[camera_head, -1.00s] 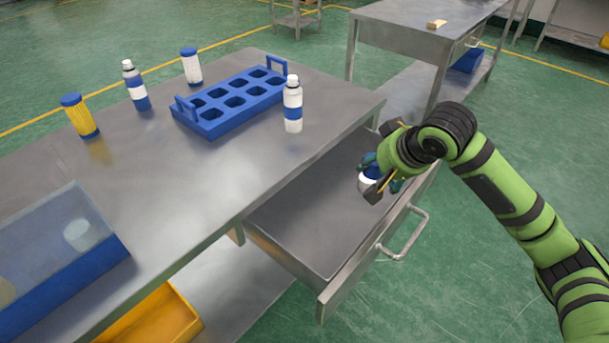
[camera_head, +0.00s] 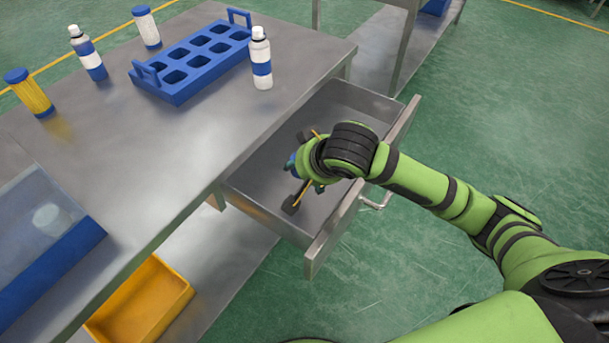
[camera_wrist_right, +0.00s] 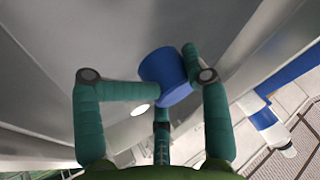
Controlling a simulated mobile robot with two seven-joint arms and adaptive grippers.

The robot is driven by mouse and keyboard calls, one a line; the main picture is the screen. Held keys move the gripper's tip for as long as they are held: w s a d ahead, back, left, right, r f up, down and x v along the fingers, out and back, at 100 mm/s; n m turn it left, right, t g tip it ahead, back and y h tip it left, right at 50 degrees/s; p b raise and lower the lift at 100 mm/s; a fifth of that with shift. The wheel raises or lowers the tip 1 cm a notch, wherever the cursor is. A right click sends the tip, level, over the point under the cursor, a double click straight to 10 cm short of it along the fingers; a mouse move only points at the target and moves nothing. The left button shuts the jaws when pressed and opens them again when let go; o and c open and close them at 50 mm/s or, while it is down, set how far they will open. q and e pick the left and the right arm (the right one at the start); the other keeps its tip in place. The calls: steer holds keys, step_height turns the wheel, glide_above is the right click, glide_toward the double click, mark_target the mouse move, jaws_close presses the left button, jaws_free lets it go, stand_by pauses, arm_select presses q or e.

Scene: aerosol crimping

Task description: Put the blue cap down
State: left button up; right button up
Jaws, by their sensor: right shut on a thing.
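The blue cap (camera_wrist_right: 163,72) sits between the fingers of my right gripper (camera_wrist_right: 172,85) in the right wrist view, and they are shut on it. In the head view my right gripper (camera_head: 300,185) hangs over the open metal drawer (camera_head: 265,205). My own wrist hides most of the cap there; only a bit of blue shows. I cannot tell whether the cap touches the drawer floor. My left gripper is not in view.
On the metal table (camera_head: 150,165) stand a blue rack (camera_head: 180,90), white-and-blue bottles (camera_head: 262,62), and a yellow container with a blue lid (camera_head: 30,95). A clear-topped blue box (camera_head: 50,270) is at left, a yellow bin (camera_head: 150,305) below. The drawer floor around my gripper looks bare.

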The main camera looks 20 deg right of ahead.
step_height(320, 180, down, 3)
steer(key=shift+f, duration=0.15)
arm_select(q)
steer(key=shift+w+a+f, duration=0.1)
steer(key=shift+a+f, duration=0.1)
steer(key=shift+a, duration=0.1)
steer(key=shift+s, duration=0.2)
arm_select(e)
steer(key=shift+f, duration=0.1)
steer(key=shift+f, duration=0.1)
